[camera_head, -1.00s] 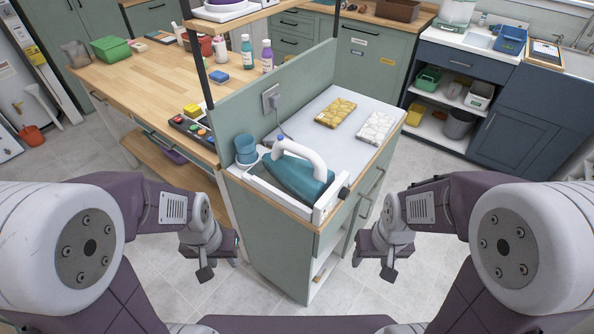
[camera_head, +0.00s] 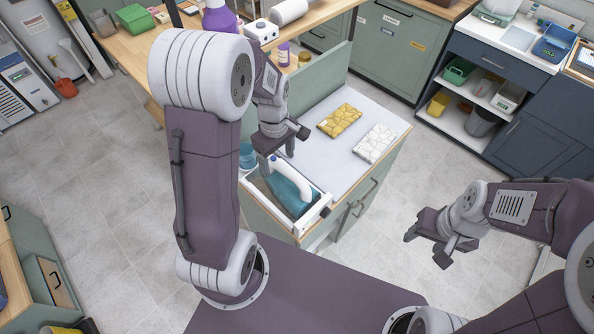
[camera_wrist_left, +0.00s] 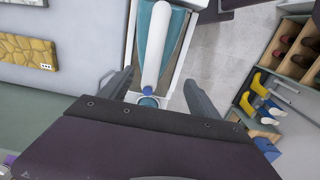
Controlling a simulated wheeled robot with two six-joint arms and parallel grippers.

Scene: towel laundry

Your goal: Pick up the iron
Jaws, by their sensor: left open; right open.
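The iron (camera_head: 288,190) has a teal body and a white handle. It rests in a white-framed stand at the near end of the counter (camera_head: 313,135). It also shows in the left wrist view (camera_wrist_left: 162,45) at the top middle, lying between the lines of the two fingers. My left gripper (camera_head: 279,158) is open above the iron's far left end, and its fingers look clear of the iron. In the left wrist view my left gripper (camera_wrist_left: 158,88) is open and empty. My right gripper (camera_head: 432,245) is open over the floor, to the right of the counter.
A yellow patterned towel (camera_head: 339,120) and a white patterned towel (camera_head: 374,143) lie flat on the counter. A green upright panel (camera_head: 322,82) borders its back left side. A blue cup (camera_head: 248,155) is partly hidden behind my left arm.

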